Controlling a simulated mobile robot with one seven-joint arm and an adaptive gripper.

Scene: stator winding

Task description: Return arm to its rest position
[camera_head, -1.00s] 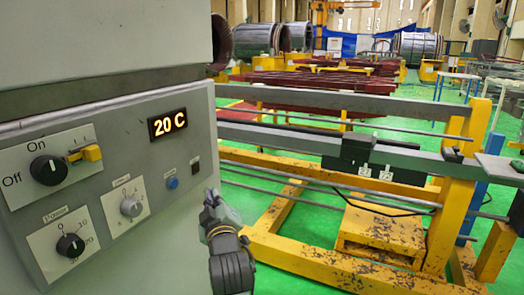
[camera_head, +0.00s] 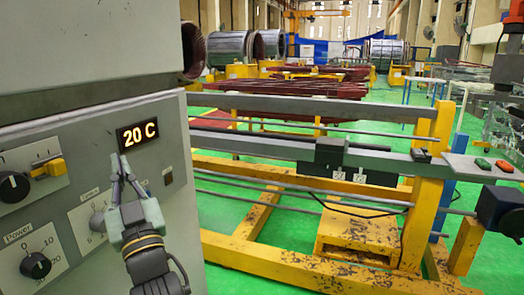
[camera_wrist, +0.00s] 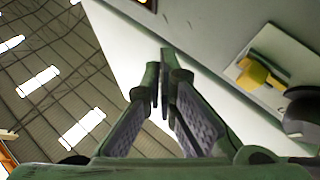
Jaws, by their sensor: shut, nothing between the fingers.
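My gripper (camera_head: 119,166) points upward in front of the grey control panel (camera_head: 170,215), just below the lit 20 C display (camera_head: 138,135). Its two fingers are shut with nothing between them. In the wrist view the fingertips (camera_wrist: 164,78) come together in front of the pale cabinet wall. I cannot tell whether the gripper touches the panel. It covers part of the middle knob and hides the blue button's place.
Black knobs (camera_head: 36,265) and a yellow switch (camera_head: 48,168) sit on the panel. The yellow frame (camera_head: 425,190) with grey rails stands to the right. Green floor lies beyond. A plate with red and green buttons (camera_head: 482,163) is at the far right.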

